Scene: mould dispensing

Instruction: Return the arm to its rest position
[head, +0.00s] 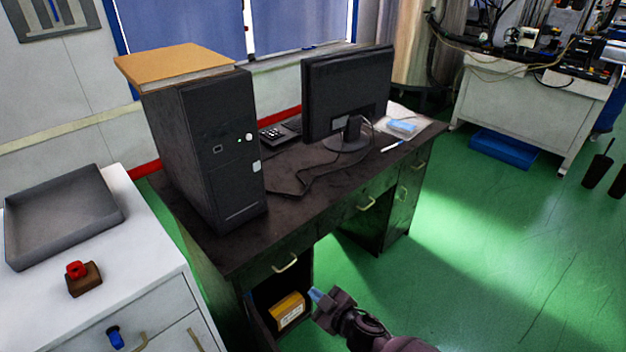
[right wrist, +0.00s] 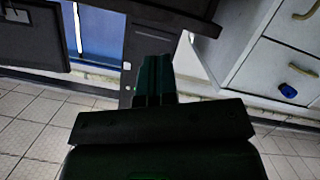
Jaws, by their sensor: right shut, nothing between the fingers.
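My right gripper (head: 316,295) is in the lower middle of the head view, in front of the dark desk (head: 300,208). Its fingers are together with nothing between them. My left gripper is in neither view.
A white cabinet (head: 130,285) at left bears a grey tray (head: 62,215) and a red-and-brown object (head: 83,278). A black computer tower (head: 208,150) and monitor (head: 346,92) stand on the desk. Green floor (head: 480,240) is open at right. A blue tray (head: 503,149) lies by the far bench.

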